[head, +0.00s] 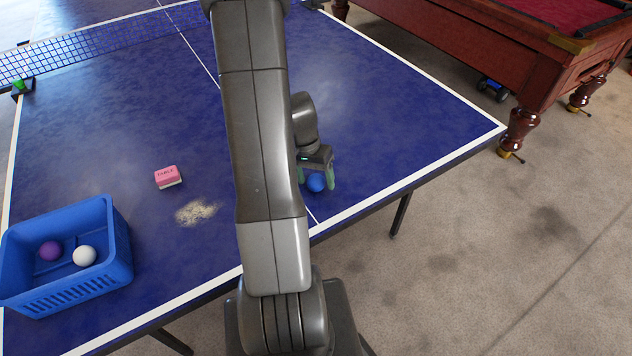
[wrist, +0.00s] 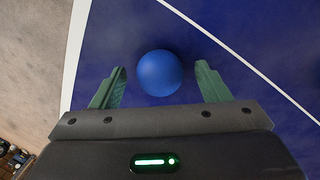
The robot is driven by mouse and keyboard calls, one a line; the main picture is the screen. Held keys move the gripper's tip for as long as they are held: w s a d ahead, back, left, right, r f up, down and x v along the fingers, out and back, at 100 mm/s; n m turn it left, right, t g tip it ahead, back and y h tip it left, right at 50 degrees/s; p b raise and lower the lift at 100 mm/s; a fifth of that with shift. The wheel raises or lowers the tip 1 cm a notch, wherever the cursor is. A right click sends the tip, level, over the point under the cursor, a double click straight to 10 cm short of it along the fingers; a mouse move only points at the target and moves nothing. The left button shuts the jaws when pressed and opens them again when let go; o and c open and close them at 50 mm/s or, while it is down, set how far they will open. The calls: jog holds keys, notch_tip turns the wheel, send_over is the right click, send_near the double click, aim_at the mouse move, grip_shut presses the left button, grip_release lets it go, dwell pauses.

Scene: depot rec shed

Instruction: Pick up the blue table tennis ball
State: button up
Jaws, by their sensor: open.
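The blue table tennis ball (head: 316,182) lies on the blue table tennis table (head: 375,120), close to its near edge. In the wrist view the ball (wrist: 160,73) sits between and slightly beyond the two green fingertips. My gripper (head: 316,178) is open, pointing down at the ball, with a finger on either side of it. In the wrist view a gap shows between the ball and each finger of my gripper (wrist: 160,80). Part of the table is hidden behind my arm in the head view.
A blue basket (head: 118,240) at left holds a purple ball (head: 50,251) and a white ball (head: 84,256). A pink block (head: 168,177) and a pale powdery patch (head: 196,212) lie between basket and arm. A net (head: 70,62) crosses the table; a pool table (head: 500,50) stands at back right.

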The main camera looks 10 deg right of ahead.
jog(key=shift+c, duration=0.2)
jog(key=c, duration=1)
